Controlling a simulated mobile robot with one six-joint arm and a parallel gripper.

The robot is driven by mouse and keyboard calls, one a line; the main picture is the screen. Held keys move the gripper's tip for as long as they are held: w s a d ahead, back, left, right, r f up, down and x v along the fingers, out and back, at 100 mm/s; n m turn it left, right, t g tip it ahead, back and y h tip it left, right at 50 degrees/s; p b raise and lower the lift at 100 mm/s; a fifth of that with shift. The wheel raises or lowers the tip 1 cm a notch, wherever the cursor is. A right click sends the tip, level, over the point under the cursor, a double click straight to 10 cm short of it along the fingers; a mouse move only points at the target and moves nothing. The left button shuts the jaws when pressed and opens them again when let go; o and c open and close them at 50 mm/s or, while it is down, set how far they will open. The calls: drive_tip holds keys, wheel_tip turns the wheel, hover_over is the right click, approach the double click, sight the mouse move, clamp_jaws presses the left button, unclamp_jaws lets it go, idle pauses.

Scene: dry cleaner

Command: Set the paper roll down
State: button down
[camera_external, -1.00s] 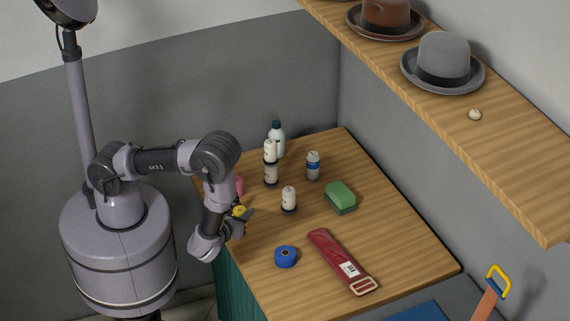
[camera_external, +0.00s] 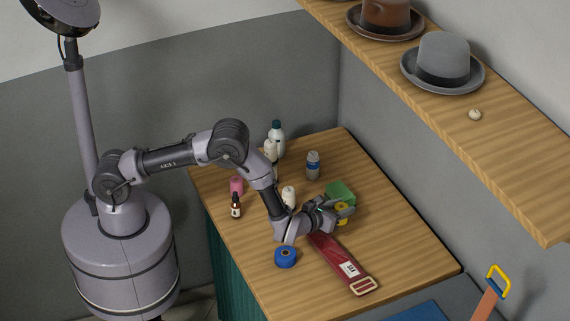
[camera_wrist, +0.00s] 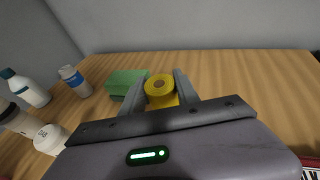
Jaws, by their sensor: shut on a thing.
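The paper roll is a yellow roll with a brown core. In the wrist view the paper roll (camera_wrist: 159,88) sits between the two fingers of my gripper (camera_wrist: 160,90), which is shut on it. In the external view the yellow roll (camera_external: 342,210) shows at the end of my gripper (camera_external: 340,212), over the wooden table (camera_external: 400,232), just in front of the green sponge. I cannot tell whether the roll touches the table top.
A green sponge (camera_external: 341,190) is close behind my gripper. A red belt (camera_external: 345,268) and blue tape roll (camera_external: 285,257) lie in front. Several bottles, including a blue-banded one (camera_external: 313,165), stand behind. The table's right side is clear. A shelf (camera_external: 480,150) holds hats.

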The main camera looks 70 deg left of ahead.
drive_tip(key=w, duration=0.2)
drive_tip(key=w+b, duration=0.1)
drive_tip(key=w, duration=0.1)
drive_tip(key=w+d+f, duration=0.1)
drive_tip(key=shift+w, duration=0.4)
wheel_tip(320, 180, down, 3)
drive_tip(key=shift+f+b, duration=0.2)
drive_tip(key=shift+b, duration=0.9)
drive_tip(key=shift+r, duration=0.15)
drive_tip(key=c, duration=0.9)
unclamp_jaws()
